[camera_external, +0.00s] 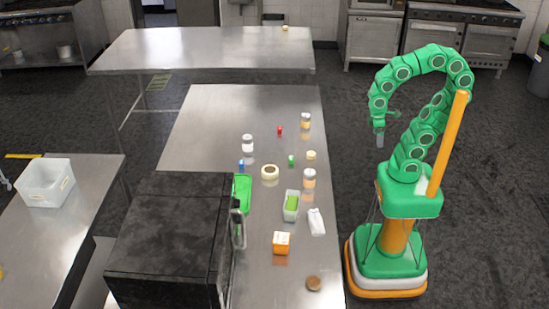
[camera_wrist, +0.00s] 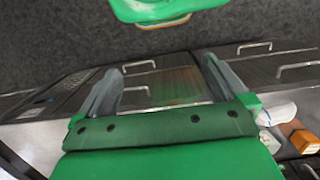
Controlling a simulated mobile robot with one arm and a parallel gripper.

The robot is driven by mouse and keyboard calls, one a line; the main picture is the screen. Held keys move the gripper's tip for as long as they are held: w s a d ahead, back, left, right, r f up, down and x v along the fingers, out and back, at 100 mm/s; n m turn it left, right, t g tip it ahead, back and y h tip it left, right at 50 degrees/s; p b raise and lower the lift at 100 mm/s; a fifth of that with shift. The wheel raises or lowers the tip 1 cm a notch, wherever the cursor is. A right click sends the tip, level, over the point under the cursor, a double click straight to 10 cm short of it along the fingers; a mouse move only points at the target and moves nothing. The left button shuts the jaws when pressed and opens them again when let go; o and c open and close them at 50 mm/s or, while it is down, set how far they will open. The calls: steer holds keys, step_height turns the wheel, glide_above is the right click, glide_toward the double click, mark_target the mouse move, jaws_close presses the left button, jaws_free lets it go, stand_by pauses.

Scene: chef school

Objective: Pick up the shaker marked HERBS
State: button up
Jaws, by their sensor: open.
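No label reading HERBS can be made out, so I cannot tell which container is that shaker. Small shaker-like items stand on the long steel table: one red (camera_external: 280,130), one green (camera_external: 291,160) and one blue (camera_external: 241,165). Larger jars also stand there: a white-lidded jar (camera_external: 247,143), a far amber jar (camera_external: 306,121) and a nearer amber jar (camera_external: 309,178). My gripper (camera_external: 379,137) hangs off the table's right side, apart from everything. In the wrist view my gripper (camera_wrist: 163,88) is open with nothing between its fingers.
The steel table (camera_external: 215,115) also holds a round bowl (camera_external: 270,172), a green tray (camera_external: 243,192), a clear container (camera_external: 290,207), a white cloth-like item (camera_external: 316,222) and an orange box (camera_external: 281,243). A black oven (camera_external: 165,235) stands left. The table's far left is clear.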

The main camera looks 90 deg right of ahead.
steer(key=shift+c, duration=1.3)
steer(key=shift+r, duration=0.1)
